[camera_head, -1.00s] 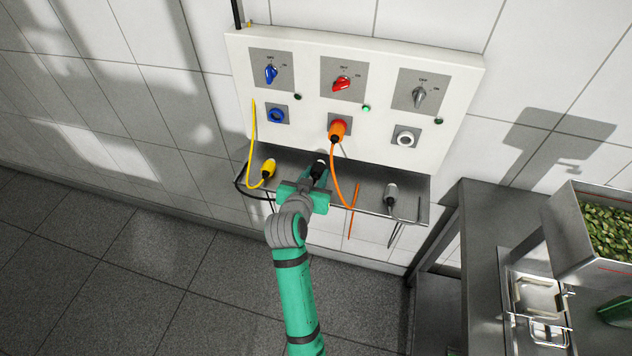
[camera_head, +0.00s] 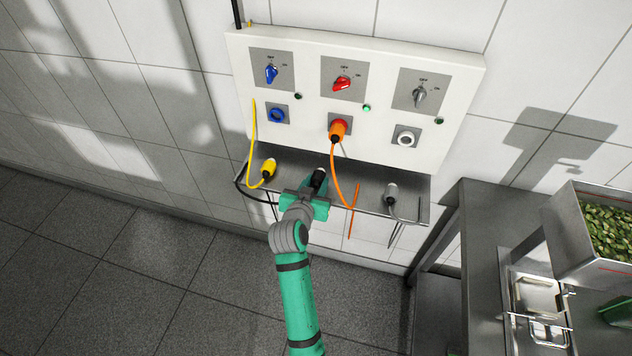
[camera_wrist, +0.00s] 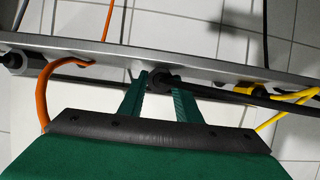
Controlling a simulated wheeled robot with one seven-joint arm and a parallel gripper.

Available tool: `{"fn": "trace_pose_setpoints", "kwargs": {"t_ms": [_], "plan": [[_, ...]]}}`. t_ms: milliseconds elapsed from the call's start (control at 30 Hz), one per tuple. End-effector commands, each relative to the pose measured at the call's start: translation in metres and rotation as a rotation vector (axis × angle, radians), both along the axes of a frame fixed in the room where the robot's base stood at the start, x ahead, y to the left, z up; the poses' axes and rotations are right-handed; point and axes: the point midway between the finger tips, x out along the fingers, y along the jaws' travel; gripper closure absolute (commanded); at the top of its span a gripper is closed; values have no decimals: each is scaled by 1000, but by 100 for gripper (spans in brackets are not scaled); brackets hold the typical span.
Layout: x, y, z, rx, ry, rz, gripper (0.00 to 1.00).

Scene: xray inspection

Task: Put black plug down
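The black plug (camera_head: 319,179) is upright at the metal shelf (camera_head: 370,178) under the panel, between the yellow plug (camera_head: 268,168) and the orange cable. In the wrist view the black plug (camera_wrist: 161,77) sits between the fingertips of my gripper (camera_wrist: 160,82), which look shut on it. Its black cable (camera_wrist: 225,90) runs off to the right there. In the head view my gripper (camera_head: 314,192) is at the shelf's front edge, and the fingers are partly hidden. I cannot tell whether the plug's base touches the shelf.
An orange plug (camera_head: 338,130) is in the middle socket. The blue socket (camera_head: 278,115) and white socket (camera_head: 405,138) are empty. A grey plug (camera_head: 391,192) stands at the shelf's right. The orange cable (camera_head: 340,180) hangs close to my gripper's right. A metal table (camera_head: 480,230) stands at the right.

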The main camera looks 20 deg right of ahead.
Motion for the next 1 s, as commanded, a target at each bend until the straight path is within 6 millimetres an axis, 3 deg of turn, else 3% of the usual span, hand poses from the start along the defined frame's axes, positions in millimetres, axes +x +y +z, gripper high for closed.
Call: {"fn": "trace_pose_setpoints", "kwargs": {"t_ms": [67, 500, 1000], "plan": [[0, 0, 0, 0, 0, 0, 52], [-2, 2, 9, -1, -1, 0, 52], [-73, 50, 44, 1, 0, 2, 52]]}}
